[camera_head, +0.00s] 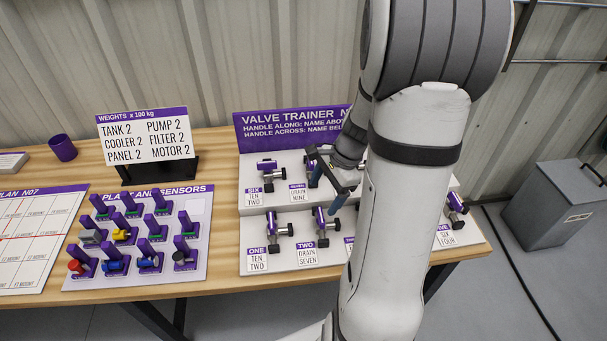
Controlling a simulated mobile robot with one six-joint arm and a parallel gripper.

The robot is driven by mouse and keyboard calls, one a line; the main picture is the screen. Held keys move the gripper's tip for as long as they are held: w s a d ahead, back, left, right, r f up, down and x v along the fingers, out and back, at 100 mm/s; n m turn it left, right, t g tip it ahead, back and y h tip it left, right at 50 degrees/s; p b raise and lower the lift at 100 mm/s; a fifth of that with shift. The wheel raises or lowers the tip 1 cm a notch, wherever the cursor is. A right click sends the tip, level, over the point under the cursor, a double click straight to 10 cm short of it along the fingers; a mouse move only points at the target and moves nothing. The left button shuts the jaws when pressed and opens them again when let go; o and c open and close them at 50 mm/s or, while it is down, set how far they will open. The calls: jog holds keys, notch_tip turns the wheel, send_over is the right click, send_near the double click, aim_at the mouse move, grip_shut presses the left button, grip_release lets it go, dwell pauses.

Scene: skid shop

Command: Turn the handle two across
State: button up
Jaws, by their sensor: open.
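The valve labelled TWO (323,241) is in the lower row of the white valve trainer (228,219). Its purple handle (319,219) points roughly up and down in the picture. The name card (307,254) below it reads TWO, DRAIN, SEVEN. My gripper (327,188) is open and empty, with its two blue-tipped fingers spread. In the picture it lies just above and slightly right of handle two, seemingly apart from it. It partly covers the valve labelled SEVEN. My arm hides most of the trainer's right half.
Valve ONE (272,226) stands left of valve two, and valve SIX (267,168) is on the upper step. The purple header (285,121) rises behind. A sensor board (195,268), a weights sign (146,134) and a purple cup (62,148) are further left.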

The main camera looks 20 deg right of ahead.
aim_at(322, 215)
jog(key=f+m, duration=0.1)
jog(key=f, duration=0.2)
jog(key=w+f+m, duration=0.1)
jog(key=f, duration=0.3)
jog(key=f+m, duration=0.1)
jog(key=f, duration=0.2)
jog(key=shift+w+d+f+m+y, duration=0.2)
jog(key=shift+d+f+m+y, duration=0.1)
jog(key=shift+f+m, duration=0.1)
jog(key=shift+r, duration=0.1)
jog(key=c, duration=1)
